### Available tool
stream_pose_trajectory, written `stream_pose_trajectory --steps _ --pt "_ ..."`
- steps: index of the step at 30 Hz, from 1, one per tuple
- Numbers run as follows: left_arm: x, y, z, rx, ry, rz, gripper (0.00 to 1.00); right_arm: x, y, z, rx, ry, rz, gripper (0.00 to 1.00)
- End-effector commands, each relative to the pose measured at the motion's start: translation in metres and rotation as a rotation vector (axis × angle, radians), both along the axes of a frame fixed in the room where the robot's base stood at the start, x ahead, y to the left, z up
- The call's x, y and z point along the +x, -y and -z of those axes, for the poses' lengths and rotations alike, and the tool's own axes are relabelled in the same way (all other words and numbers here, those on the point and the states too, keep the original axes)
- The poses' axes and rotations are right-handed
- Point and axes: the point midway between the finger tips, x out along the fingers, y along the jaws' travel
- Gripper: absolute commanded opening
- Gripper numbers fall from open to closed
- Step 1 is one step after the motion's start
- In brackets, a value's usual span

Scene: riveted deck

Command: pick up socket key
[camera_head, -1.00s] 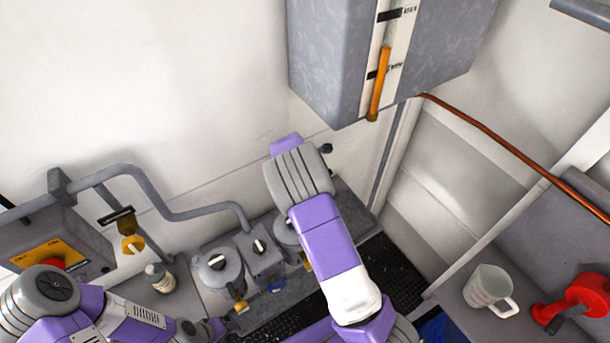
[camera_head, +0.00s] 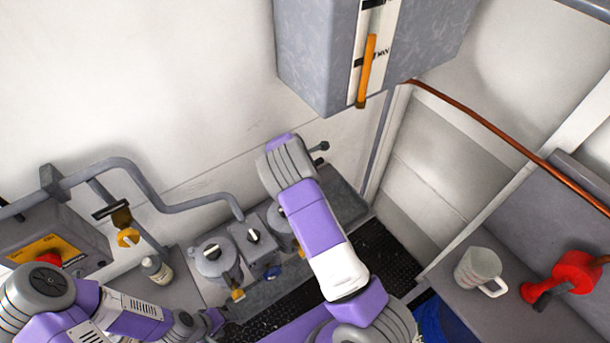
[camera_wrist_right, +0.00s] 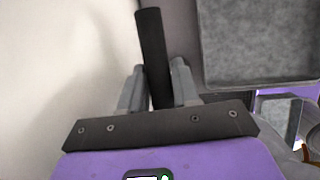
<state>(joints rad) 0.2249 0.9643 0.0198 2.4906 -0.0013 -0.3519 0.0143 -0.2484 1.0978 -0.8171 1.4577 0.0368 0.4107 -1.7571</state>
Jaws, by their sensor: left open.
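In the right wrist view, a dark round bar (camera_wrist_right: 154,55), which looks like the socket key, stands slightly tilted between the two grey fingers of my right gripper (camera_wrist_right: 159,85). The fingers lie close against both its sides, and the gripper appears shut on it. In the head view my right gripper is hidden behind my right forearm; a short black end (camera_head: 320,147) shows just right of the wrist, and I cannot tell whether it is the same bar. My left gripper (camera_head: 212,320) is low at the left, small and partly hidden by its arm, open and away from the bar.
A grey wall cabinet (camera_head: 315,60) with an orange handle (camera_head: 367,70) hangs above. Grey valve housings (camera_head: 216,260) and a small bottle (camera_head: 155,270) stand on the left bench. A pale mug (camera_head: 478,268) and a red tool (camera_head: 570,273) are at the right. A copper pipe (camera_head: 500,138) crosses the wall.

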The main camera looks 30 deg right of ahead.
Motion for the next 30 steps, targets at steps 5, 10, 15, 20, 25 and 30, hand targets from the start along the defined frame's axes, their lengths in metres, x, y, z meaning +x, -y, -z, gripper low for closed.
stream_pose_trajectory --steps 5,10,15,20,25,30 --pt "0.0 0.0 0.0 0.0 0.0 0.0 0.53 0.0 0.0 0.0 0.0 0.0 0.0 0.03" --pt "0.0 0.0 0.0 0.0 0.0 0.0 0.53 0.0 0.0 -0.001 -0.001 0.001 0.0 0.0" --pt "0.0 0.0 0.0 0.0 0.0 0.0 0.53 0.0 0.0 -0.002 -0.001 0.002 0.0 0.0" --pt "0.0 0.0 0.003 0.0 0.0 0.0 0.53 -0.002 0.0 -0.007 0.0 0.003 0.0 0.0" --pt "0.0 0.0 0.006 0.0 0.0 0.0 0.53 -0.002 0.0 -0.032 0.002 0.008 0.0 0.0" --pt "0.0 0.0 0.009 0.0 0.0 0.0 0.53 -0.002 0.0 -0.076 0.003 0.009 -0.001 0.0"
